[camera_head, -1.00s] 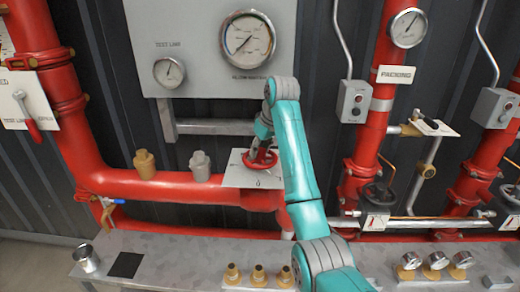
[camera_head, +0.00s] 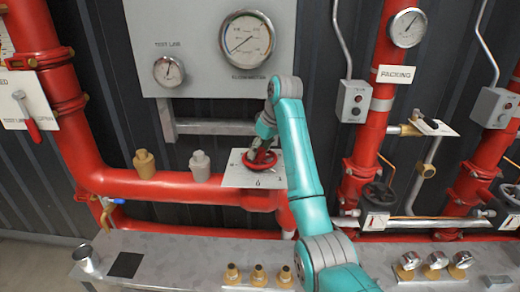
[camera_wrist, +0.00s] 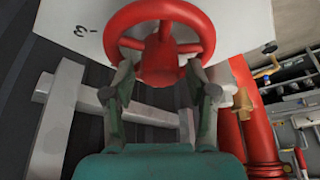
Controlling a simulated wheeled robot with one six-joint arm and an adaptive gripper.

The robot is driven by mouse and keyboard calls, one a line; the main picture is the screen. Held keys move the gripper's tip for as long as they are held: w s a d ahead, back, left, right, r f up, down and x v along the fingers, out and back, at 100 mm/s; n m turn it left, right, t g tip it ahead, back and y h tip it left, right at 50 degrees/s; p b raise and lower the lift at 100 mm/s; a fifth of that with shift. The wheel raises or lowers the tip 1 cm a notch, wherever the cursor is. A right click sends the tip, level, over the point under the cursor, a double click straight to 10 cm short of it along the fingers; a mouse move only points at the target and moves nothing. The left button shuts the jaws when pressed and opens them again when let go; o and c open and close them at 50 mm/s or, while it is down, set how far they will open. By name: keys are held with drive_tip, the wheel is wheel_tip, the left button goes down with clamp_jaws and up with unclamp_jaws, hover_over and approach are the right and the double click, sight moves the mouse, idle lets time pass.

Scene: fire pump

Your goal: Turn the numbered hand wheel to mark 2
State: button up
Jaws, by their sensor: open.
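The red hand wheel (camera_head: 262,160) sits on a white plate (camera_head: 236,175) above the red pipe, partly hidden behind my gripper. The plate has marks around the wheel; the front one is too small to read surely. In the head view my gripper (camera_head: 264,136) is just above the wheel.
A large gauge (camera_head: 246,38) and a small gauge (camera_head: 169,71) are on the panel above. Two capped fittings (camera_head: 200,165) stand on the pipe left of the plate. A grey bench (camera_head: 180,262) with brass fittings (camera_head: 257,275) lies below. Red vertical pipes (camera_head: 376,120) stand at right.

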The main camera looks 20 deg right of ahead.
drive_tip(key=m+h, duration=0.1)
drive_tip(key=m, duration=0.2)
drive_tip(key=shift+a+m, duration=0.1)
drive_tip(key=shift+m, duration=0.3)
drive_tip(key=m+h, duration=0.1)
drive_tip(key=m, duration=0.2)
drive_tip(key=shift+m+t+h, duration=0.3)
drive_tip(key=shift+t+h, duration=0.1)
drive_tip(key=m+h, duration=0.1)
drive_tip(key=m, duration=0.2)
drive_tip(key=m+g+h, duration=0.1)
drive_tip(key=m, duration=0.3)
drive_tip(key=shift+m+h, duration=0.3)
drive_tip(key=shift+h, duration=0.1)
